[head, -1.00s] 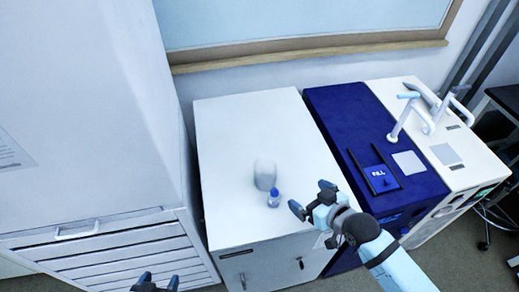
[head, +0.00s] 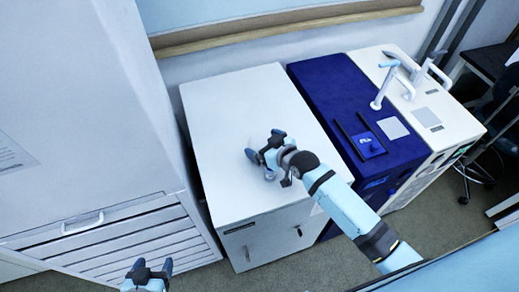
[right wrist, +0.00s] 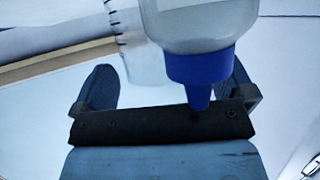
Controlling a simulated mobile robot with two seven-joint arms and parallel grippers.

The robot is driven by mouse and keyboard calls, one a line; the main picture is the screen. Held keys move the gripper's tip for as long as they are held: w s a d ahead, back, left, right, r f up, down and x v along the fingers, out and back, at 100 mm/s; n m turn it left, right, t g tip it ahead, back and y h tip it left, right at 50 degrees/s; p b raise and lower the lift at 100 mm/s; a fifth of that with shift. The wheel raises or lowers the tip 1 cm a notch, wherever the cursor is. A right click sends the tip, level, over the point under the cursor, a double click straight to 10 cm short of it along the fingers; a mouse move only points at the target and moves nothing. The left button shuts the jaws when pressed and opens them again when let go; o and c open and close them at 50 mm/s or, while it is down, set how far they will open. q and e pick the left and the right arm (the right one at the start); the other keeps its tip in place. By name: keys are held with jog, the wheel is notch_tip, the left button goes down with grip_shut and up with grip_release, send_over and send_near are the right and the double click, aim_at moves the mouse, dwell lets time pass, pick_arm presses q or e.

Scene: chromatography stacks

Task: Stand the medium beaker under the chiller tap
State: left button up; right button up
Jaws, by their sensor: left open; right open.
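In the right wrist view, a clear beaker (right wrist: 128,40) with dark graduation marks shows behind a squeeze bottle (right wrist: 190,22) with a blue cap (right wrist: 200,72). My right gripper (right wrist: 170,90) is open, its fingers apart on either side of them in that view; contact cannot be told. In the head view, my right gripper (head: 265,145) is over the white cabinet top and largely hides both vessels. A blue unit carries a white tap (head: 378,93) with a light-blue handle and a small blue pad (head: 368,145) marked with white letters. My left gripper (head: 150,272) is open and empty at the bottom.
The white cabinet (head: 225,105) has free room on its top. The blue unit (head: 315,88) stands to its right. A white unit (head: 455,120) with another tap (head: 428,72) stands beyond. A tall drawer cabinet (head: 85,100) blocks the left side.

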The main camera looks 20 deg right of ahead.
jog(key=shift+x, duration=1.2)
jog(key=c, duration=1.3)
jog(key=shift+r, duration=0.15)
notch_tip(320, 180, up, 20)
jog(key=shift+f+b, duration=0.1)
jog(key=shift+b, duration=0.5)
